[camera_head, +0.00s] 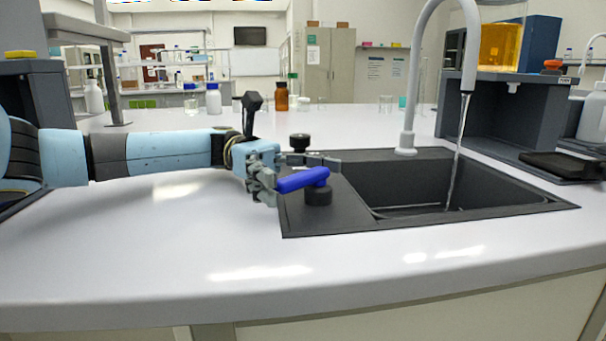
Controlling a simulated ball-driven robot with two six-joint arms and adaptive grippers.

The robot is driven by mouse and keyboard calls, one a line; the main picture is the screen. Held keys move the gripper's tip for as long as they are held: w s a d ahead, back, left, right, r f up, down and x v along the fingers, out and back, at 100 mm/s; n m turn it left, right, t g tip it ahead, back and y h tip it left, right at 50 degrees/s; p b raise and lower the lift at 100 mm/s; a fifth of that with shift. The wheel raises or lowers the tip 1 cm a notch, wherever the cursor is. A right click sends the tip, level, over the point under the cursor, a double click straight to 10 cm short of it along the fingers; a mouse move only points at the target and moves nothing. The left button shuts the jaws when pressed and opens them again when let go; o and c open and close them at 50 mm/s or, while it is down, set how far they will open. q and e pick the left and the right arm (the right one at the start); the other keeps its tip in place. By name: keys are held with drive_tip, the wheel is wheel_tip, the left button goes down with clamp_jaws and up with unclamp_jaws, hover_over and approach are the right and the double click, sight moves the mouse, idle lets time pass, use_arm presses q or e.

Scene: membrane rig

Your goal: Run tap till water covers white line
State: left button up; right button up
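The grey gooseneck tap (411,85) arches over the dark sink (365,185), and a thin stream of water (458,150) runs from its spout into the basin. The blue tap lever (303,180) sits on a black knob base (318,195) on the sink's left ledge. My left gripper (295,175) is at the lever with its fingers apart, one behind the lever and one at its left end; whether they touch it is unclear. I cannot make out a white line or the water level for certain; the front rim hides part of the basin. My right gripper is not in view.
A dark grey stand (500,110) holding an amber tank (501,47) is right of the sink. Bottles, including a brown one (281,96), stand at the back. The front left worktop (150,240) is clear.

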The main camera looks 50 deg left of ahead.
use_arm(q)
drive_tip(key=shift+a, duration=0.1)
drive_tip(key=a, duration=1.1)
drive_tip(key=shift+s+a, duration=0.4)
